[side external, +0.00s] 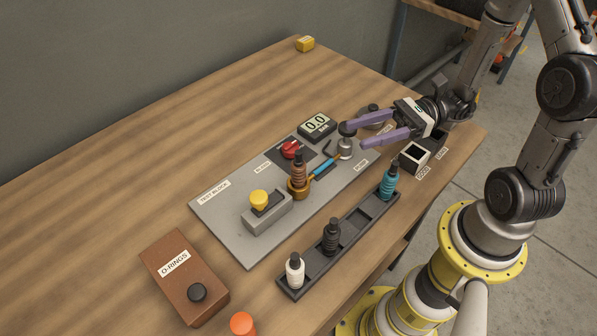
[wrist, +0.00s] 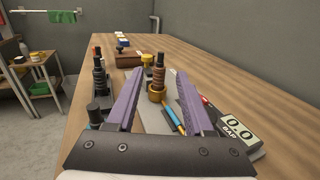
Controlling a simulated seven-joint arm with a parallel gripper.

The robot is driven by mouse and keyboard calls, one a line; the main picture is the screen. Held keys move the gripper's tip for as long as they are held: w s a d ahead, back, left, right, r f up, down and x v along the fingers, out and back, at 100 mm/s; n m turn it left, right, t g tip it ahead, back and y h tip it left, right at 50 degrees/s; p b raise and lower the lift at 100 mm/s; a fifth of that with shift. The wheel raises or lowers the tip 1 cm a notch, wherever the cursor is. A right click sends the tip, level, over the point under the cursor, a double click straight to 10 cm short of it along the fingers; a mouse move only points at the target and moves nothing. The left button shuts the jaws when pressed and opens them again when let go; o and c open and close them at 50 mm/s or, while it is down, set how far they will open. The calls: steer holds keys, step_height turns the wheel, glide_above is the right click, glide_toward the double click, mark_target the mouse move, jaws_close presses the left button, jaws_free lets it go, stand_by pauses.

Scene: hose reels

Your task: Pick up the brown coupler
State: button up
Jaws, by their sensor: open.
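The brown coupler (side external: 299,170) stands upright in a brass ring fitting (side external: 298,189) on the grey test block plate (side external: 233,220). In the wrist view the brown coupler (wrist: 158,74) shows ahead, between the fingertips in the picture but farther off. My gripper (side external: 357,136), with purple fingers, is open and empty. It is up and to the right of the coupler in the side view, above the plate's right end, and apart from the coupler.
A dark rack (side external: 356,228) holds a teal coupler (side external: 389,182), a black coupler (side external: 331,236) and a white coupler (side external: 295,270). A blue-handled tool (side external: 323,169) lies against the brass fitting. A gauge (side external: 317,126), red knob (side external: 290,149), yellow knob (side external: 259,199) and O-rings box (side external: 184,276) stand around.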

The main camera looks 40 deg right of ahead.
glide_toward(298, 152)
steer(key=x, duration=0.5)
steer(key=shift+f+x, duration=0.15)
steer(key=shift+x, duration=1.1)
steer(key=shift+f+x, duration=0.15)
steer(key=shift+x, duration=1.1)
jaws_close()
